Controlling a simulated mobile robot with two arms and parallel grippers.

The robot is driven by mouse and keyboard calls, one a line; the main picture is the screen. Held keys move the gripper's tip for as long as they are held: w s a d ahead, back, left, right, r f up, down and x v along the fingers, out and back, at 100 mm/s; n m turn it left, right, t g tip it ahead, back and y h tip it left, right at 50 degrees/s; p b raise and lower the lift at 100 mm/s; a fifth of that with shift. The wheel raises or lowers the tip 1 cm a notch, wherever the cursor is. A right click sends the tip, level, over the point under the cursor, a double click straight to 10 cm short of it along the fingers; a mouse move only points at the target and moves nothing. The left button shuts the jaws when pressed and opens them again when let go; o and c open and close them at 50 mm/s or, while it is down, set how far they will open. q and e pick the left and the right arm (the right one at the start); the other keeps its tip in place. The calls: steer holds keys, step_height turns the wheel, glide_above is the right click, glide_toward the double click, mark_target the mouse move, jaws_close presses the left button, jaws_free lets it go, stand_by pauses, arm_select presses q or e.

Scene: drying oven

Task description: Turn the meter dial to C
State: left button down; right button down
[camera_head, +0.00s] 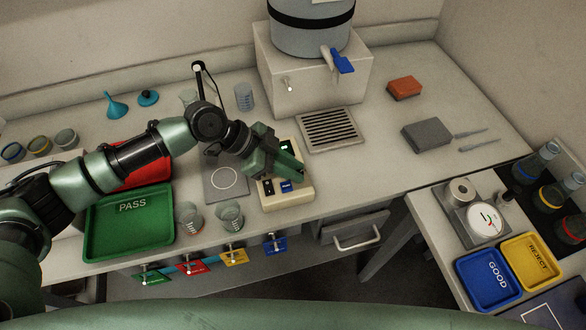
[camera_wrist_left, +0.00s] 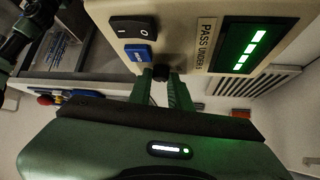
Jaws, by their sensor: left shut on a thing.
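The meter is a cream box (camera_head: 289,202) on the bench, with a black rocker switch and a blue button on its face. In the left wrist view the meter (camera_wrist_left: 182,30) shows a lit green display (camera_wrist_left: 250,45) beside a "PASS UNDER" label. My left gripper (camera_head: 297,170) is over the meter in the head view. In the left wrist view its two fingers (camera_wrist_left: 161,82) are shut on a small dark dial (camera_wrist_left: 160,72). The dial's marks and pointer are hidden or too small to read. My right gripper is not in view.
A green PASS tray (camera_head: 130,250) and a red tray (camera_head: 140,180) lie to the left. Two glass beakers (camera_head: 230,215) stand just left of the meter. A drain grille (camera_head: 330,130) and a dispenser (camera_head: 315,65) are behind it. A side table holds blue and yellow trays.

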arm_select(q)
steer(key=c, duration=1.3)
jaws_free()
steer(key=b+v, duration=0.2)
steer(key=v, duration=0.5)
steer(key=shift+a+r, duration=0.25)
steer(key=shift+a, duration=0.1)
